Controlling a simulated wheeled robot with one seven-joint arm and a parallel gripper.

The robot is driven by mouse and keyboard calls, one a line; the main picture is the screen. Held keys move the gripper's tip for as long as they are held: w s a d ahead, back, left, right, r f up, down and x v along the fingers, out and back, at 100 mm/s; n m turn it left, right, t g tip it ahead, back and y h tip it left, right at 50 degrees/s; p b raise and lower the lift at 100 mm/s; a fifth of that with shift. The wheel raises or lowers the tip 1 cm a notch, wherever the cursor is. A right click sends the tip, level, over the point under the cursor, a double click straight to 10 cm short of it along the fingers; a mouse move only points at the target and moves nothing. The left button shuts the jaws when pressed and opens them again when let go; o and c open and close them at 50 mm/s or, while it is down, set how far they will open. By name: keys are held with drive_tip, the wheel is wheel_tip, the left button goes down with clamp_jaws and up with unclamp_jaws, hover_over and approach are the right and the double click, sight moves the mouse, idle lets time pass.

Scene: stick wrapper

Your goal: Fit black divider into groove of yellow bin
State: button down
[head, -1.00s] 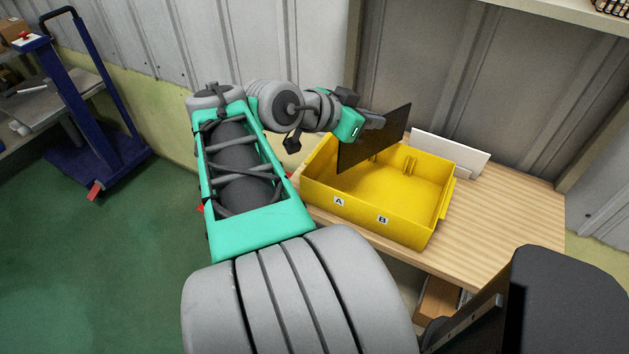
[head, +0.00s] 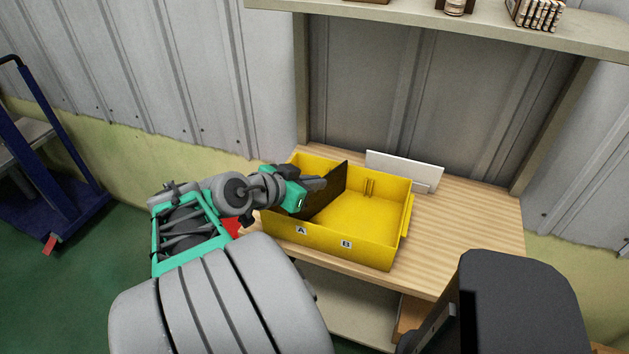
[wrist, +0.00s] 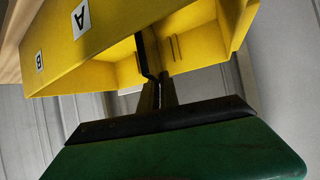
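The yellow bin (head: 375,252) stands on the wooden table, with labels A and B on its front wall. The black divider (head: 328,196) is upright and slanted across the left part of the bin, its lower part down between the walls. My gripper (head: 322,183) is shut on the divider's upper part, above the bin's left side. A pair of ribs forming a groove (head: 369,187) shows on the back wall, right of the divider. In the wrist view the fingers (wrist: 158,92) pinch the divider (wrist: 149,50), seen nearly edge-on, beside ribs (wrist: 174,48). The divider's bottom edge is partly hidden; I cannot tell whether it sits in a groove.
A white panel (head: 405,172) stands behind the bin. The wooden table (head: 465,225) is clear to the right. A shelf (head: 480,25) with small items hangs above, before a corrugated wall. A blue cart (head: 60,200) stands at the far left.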

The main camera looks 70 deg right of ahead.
drive_tip(key=shift+f, duration=0.2)
drive_tip(key=c, duration=1.6)
unclamp_jaws()
drive_tip(key=shift+r, duration=0.1)
